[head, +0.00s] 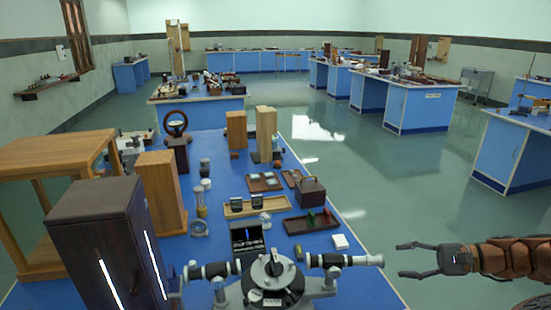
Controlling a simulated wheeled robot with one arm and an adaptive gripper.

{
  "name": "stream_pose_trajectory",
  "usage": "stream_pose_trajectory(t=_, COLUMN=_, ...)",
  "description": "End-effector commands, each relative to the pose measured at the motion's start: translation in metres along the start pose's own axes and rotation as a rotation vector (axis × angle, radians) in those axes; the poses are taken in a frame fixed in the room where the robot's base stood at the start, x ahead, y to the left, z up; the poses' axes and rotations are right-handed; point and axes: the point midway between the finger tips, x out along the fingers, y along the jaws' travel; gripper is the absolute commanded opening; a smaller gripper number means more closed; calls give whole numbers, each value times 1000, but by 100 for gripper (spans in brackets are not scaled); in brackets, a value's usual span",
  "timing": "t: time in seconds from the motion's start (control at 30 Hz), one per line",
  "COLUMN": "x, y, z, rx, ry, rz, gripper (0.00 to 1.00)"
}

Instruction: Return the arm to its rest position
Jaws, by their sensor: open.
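My gripper (408,260) is at the lower right of the head view, with its two dark fingers apart and pointing left. Nothing shows between the fingers. The brown, ribbed arm (510,256) stretches from the right edge of the picture to the gripper. The gripper appears over the floor, just right of the edge of the blue bench. The spectrometer (275,275) stands at the bench's front, with one of its tubes reaching right towards the gripper. A gap shows between that tube's end and the fingers.
The blue bench (355,290) holds wooden trays (310,222), a dark box (310,192), tall wooden blocks (265,133) and a dark lamp cabinet (105,245). Other blue benches (405,105) stand at the back and right. Shiny green floor (400,180) is clear between them.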

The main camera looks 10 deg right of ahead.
Motion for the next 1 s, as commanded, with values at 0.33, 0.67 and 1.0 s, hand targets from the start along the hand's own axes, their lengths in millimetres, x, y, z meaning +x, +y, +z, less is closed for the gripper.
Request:
stream_pose_trajectory(t=0.33, x=83, y=-4, z=80, rx=-176, ry=-84, rz=295, gripper=51)
stream_pose_trajectory(t=0.67, x=143, y=41, z=166, rx=-389, ry=-129, rz=653, gripper=51)
stream_pose_trajectory(t=1.0, x=152, y=108, z=224, rx=-605, ry=-105, rz=990, gripper=51)
